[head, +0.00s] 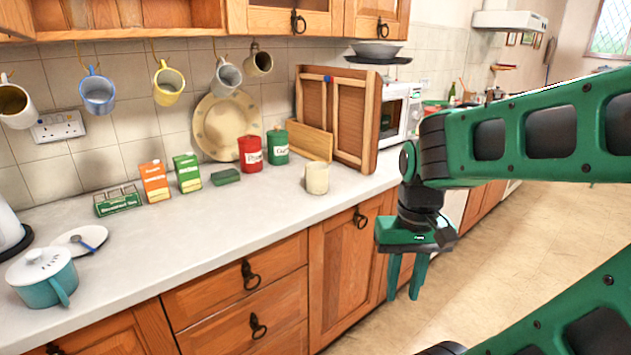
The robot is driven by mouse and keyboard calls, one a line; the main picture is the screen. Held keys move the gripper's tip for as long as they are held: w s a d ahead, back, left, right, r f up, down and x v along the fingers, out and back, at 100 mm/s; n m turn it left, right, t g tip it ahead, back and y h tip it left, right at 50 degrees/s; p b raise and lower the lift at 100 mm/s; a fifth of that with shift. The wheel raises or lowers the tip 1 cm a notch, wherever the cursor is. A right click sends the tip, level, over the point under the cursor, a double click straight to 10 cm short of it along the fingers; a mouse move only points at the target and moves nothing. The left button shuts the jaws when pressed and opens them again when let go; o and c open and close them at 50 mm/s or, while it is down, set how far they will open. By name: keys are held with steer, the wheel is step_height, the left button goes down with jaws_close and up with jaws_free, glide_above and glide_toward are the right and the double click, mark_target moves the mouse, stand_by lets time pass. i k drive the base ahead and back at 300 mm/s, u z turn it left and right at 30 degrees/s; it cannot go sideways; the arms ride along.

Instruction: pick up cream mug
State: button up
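A cream mug (317,178) stands upright on the pale worktop near its front edge, in front of a wooden board and cabinet. I cannot see a handle on it. My gripper (404,292) hangs to the right of the mug, beyond the worktop's front edge and lower in the picture. Its two green fingers point down with a gap between them, and nothing is held. Nothing hides the mug.
Red (250,154) and green (277,145) canisters stand behind the mug to the left. Boxes, a teal pot (43,275) and a saucer (80,240) are farther left. Several mugs hang from hooks above. The worktop (220,235) left of the mug is clear.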

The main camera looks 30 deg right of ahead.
mark_target(317, 174)
steer(key=k, duration=1)
steer(key=z, duration=1.7)
steer(key=i, duration=1.85)
steer(key=u, duration=1.4)
